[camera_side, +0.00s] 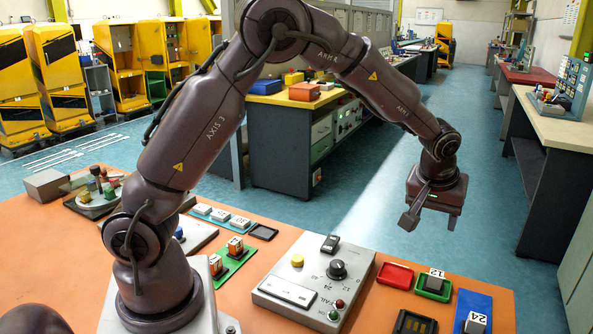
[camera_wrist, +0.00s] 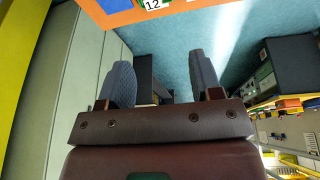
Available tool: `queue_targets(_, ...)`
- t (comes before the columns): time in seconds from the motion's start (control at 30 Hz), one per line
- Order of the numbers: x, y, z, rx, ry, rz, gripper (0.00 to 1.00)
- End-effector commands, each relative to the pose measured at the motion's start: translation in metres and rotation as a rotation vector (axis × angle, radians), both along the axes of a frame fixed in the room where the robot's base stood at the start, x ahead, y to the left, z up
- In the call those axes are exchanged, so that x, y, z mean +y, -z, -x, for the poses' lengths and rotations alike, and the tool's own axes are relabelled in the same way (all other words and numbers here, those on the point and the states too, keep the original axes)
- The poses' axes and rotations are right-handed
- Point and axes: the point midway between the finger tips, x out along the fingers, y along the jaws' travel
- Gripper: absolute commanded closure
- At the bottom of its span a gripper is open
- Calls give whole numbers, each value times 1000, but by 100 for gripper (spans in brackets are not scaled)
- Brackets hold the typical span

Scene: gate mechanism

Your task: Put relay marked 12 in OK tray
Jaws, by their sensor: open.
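The relay marked 12 (camera_side: 434,283) is a small grey block with a white label. It sits in a green tray (camera_side: 420,291) at the right of the orange bench in the side view. Its label also shows at the top edge of the wrist view (camera_wrist: 152,4). I cannot read an OK mark on any tray. My gripper (camera_side: 430,222) is open and empty, high above and beyond the bench's far edge, apart from the relay. In the wrist view both fingers (camera_wrist: 162,65) are spread with nothing between them.
A red tray (camera_side: 395,274) is empty beside the green one. The air around my gripper is clear.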

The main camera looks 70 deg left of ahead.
Motion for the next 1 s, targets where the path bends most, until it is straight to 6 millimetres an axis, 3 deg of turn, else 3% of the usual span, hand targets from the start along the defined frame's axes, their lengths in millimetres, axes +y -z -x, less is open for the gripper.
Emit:
queue_targets(0.03, 2, -27, 17, -12, 32, 23, 41)
queue_targets(0.2, 1, -88, 80, -34, 184, 59, 41)
queue_targets(0.4, -2, -133, 164, -79, 383, 45, 41)
queue_targets(0.6, -7, -143, 240, -116, 569, -28, 41)
queue_targets(0.7, -9, -141, 264, -125, 630, -64, 41)
queue_targets(0.8, -10, -137, 278, -127, 669, -90, 41)
queue_targets(1.0, -10, -135, 285, -127, 689, -103, 41)
